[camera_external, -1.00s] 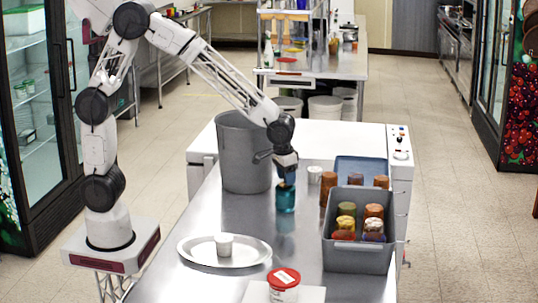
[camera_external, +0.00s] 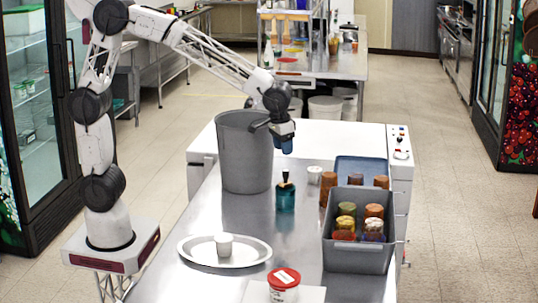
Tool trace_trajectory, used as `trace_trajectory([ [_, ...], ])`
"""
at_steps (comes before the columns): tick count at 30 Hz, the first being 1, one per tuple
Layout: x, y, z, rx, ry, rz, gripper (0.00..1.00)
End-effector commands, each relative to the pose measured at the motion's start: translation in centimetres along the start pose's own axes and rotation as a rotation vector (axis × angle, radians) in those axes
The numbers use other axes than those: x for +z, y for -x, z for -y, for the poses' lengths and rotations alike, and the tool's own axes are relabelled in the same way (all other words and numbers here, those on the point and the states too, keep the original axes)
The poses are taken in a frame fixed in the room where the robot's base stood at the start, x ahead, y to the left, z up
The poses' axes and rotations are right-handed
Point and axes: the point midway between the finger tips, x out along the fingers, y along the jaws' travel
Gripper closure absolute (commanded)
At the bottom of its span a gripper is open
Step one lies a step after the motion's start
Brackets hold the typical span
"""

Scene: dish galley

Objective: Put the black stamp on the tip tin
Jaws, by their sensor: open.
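A small black stamp (camera_external: 286,182) with a thin upright handle shows at the top of a teal tin (camera_external: 286,198), which I take to be the tip tin. The stamp looks upright; whether it rests on the top or sits partly inside is too small to tell. The tin stands on the steel counter, right of the big grey bin. My gripper (camera_external: 284,148) is open and empty, above the stamp and clear of it, beside the bin's rim.
The tall grey bin (camera_external: 244,165) stands close left of my gripper. A grey crate (camera_external: 357,255) of stacked cups is at right, with a small white cup (camera_external: 314,175) and brown cups nearby. An oval plate (camera_external: 200,253) and a red-lidded tub (camera_external: 284,279) are in front.

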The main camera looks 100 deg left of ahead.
Motion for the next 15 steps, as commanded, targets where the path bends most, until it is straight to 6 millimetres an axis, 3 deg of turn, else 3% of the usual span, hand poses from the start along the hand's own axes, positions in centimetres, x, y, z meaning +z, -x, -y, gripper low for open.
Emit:
trace_trajectory([
  [15,0.02,0.75,-0.01,0.000,0.000,0.001,0.50],
])
